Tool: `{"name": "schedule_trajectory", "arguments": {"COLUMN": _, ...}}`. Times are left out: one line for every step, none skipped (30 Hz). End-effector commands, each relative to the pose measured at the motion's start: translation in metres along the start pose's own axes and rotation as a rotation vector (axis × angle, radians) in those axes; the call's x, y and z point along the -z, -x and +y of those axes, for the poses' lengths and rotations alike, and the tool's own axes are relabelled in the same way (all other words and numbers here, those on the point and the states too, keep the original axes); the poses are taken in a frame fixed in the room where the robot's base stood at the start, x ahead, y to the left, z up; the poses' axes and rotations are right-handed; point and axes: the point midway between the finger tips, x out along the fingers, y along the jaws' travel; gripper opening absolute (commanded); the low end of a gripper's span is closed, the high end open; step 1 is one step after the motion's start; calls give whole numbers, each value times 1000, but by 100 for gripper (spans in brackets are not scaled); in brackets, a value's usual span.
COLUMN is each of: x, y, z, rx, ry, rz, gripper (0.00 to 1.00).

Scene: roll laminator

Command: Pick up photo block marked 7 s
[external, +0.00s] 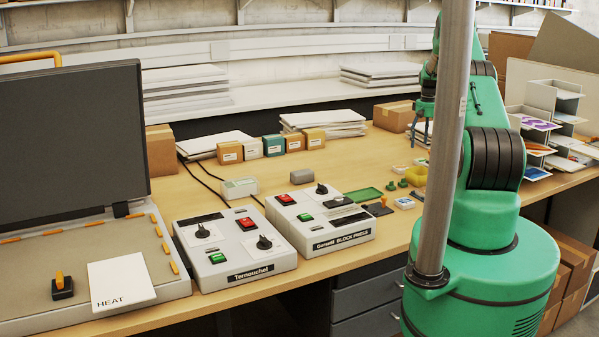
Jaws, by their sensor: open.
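Small pale blocks lie on the wooden table near my arm: one block (404,203) lies beside the pole, another block (400,168) farther back, and a third block (421,161) close to it. Any marks on them are too small to read, so I cannot tell which is marked 7 s. My gripper (415,133) hangs above the table behind these blocks, pointing down, open and apart from them.
A block press (340,241) and a second control box (245,277) stand left of the blocks. A green tray (363,195) and a yellow piece (416,176) lie near them. Several small boxes (274,146) line the back. A card rack (545,120) stands at right.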

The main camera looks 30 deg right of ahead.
Motion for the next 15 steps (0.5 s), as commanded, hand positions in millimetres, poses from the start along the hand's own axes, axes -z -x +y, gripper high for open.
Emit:
{"name": "schedule_trajectory", "arguments": {"x": 0, "y": -7, "z": 0, "rx": 0, "ry": 0, "rz": -1, "gripper": 71}}
{"name": "schedule_trajectory", "arguments": {"x": 0, "y": -10, "z": 0, "rx": 0, "ry": 0, "rz": 0, "gripper": 71}}
{"name": "schedule_trajectory", "arguments": {"x": 0, "y": -14, "z": 0, "rx": 0, "ry": 0, "rz": 0, "gripper": 71}}
{"name": "schedule_trajectory", "arguments": {"x": 0, "y": -16, "z": 0, "rx": 0, "ry": 0, "rz": 0, "gripper": 71}}
{"name": "schedule_trajectory", "arguments": {"x": 0, "y": -18, "z": 0, "rx": 0, "ry": 0, "rz": 0, "gripper": 71}}
{"name": "schedule_trajectory", "arguments": {"x": 0, "y": -20, "z": 0, "rx": 0, "ry": 0, "rz": 0, "gripper": 71}}
{"name": "schedule_trajectory", "arguments": {"x": 0, "y": -21, "z": 0, "rx": 0, "ry": 0, "rz": 0, "gripper": 71}}
{"name": "schedule_trajectory", "arguments": {"x": 0, "y": -22, "z": 0, "rx": 0, "ry": 0, "rz": 0, "gripper": 71}}
{"name": "schedule_trajectory", "arguments": {"x": 0, "y": -22, "z": 0, "rx": 0, "ry": 0, "rz": 0, "gripper": 71}}
{"name": "schedule_trajectory", "arguments": {"x": 0, "y": -22, "z": 0, "rx": 0, "ry": 0, "rz": 0, "gripper": 71}}
{"name": "schedule_trajectory", "arguments": {"x": 0, "y": -22, "z": 0, "rx": 0, "ry": 0, "rz": 0, "gripper": 71}}
{"name": "schedule_trajectory", "arguments": {"x": 0, "y": -22, "z": 0, "rx": 0, "ry": 0, "rz": 0, "gripper": 71}}
{"name": "schedule_trajectory", "arguments": {"x": 0, "y": -22, "z": 0, "rx": 0, "ry": 0, "rz": 0, "gripper": 71}}
{"name": "schedule_trajectory", "arguments": {"x": 0, "y": -22, "z": 0, "rx": 0, "ry": 0, "rz": 0, "gripper": 71}}
{"name": "schedule_trajectory", "arguments": {"x": 0, "y": -22, "z": 0, "rx": 0, "ry": 0, "rz": 0, "gripper": 71}}
